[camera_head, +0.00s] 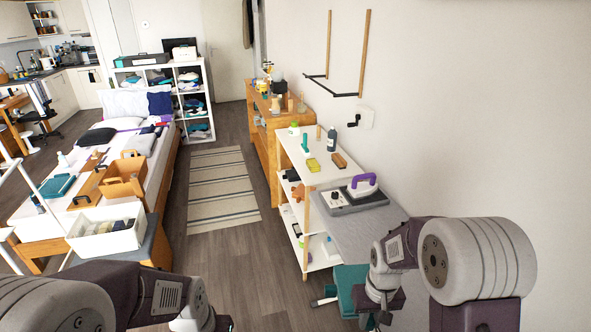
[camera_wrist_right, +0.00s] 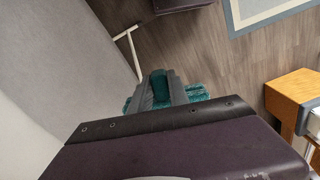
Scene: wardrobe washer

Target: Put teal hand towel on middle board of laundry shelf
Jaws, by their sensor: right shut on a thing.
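My right gripper (camera_head: 368,312) is low at the right of the head view. It is shut on the teal hand towel (camera_head: 350,281), which hangs below the ironing board's near end. The right wrist view shows the towel (camera_wrist_right: 195,92) between and beside the grey fingers (camera_wrist_right: 160,90), over the floor. The white laundry shelf (camera_head: 322,158) with wooden posts stands ahead and left of the towel. Its middle board (camera_head: 291,189) lies under the top and carries dark and orange-brown items; its far part is hidden. My left arm reaches in from the left; its fingertips are out of view.
A grey ironing board (camera_head: 372,232) with a purple iron (camera_head: 363,185) stands between the shelf and my right arm, against the wall. The bed with a white bin (camera_head: 105,235) is at left. Floor and a striped rug (camera_head: 222,190) lie clear between.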

